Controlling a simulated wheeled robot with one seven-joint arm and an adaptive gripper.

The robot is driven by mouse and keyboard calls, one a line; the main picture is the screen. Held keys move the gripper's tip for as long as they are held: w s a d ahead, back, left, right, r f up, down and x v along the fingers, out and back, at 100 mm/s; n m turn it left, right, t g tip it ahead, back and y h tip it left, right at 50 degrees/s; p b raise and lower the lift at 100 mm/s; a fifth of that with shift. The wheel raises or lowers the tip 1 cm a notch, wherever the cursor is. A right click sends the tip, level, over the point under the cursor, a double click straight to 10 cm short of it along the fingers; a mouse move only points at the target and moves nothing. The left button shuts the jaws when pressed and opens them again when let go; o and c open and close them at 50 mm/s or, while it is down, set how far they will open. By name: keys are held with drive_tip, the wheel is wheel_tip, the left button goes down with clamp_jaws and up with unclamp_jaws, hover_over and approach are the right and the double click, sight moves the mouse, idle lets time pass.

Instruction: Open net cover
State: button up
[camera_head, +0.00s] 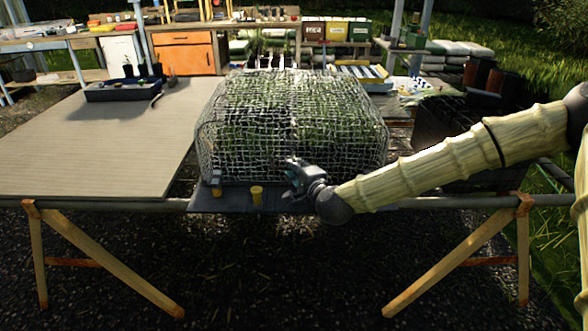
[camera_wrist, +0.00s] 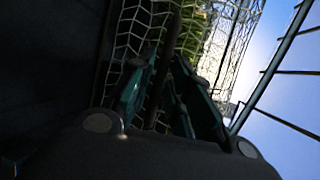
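The net cover (camera_head: 295,115) is a domed wire-mesh cage over green plants, standing on a dark base (camera_head: 235,199). It looks closed, with its lower edge down at the front. My gripper (camera_head: 293,178) is at the front lower edge of the cover, right of centre. In the wrist view, my gripper's two dark green fingers (camera_wrist: 167,72) stand apart. A dark bar (camera_wrist: 172,45) runs between them, with mesh behind it. Whether the fingers touch the bar is not clear.
Two yellow pegs (camera_head: 256,194) stand on the base's front strip. A wooden board (camera_head: 90,140) lies at left, with a dark tray (camera_head: 123,90) at its back. A rail on trestles (camera_head: 450,255) runs along the front. Benches and boxes stand behind.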

drive_tip(key=shift+w+a+f, duration=0.15)
drive_tip(key=shift+w+a, duration=0.05)
drive_tip(key=shift+w, duration=0.3)
clamp_jaws()
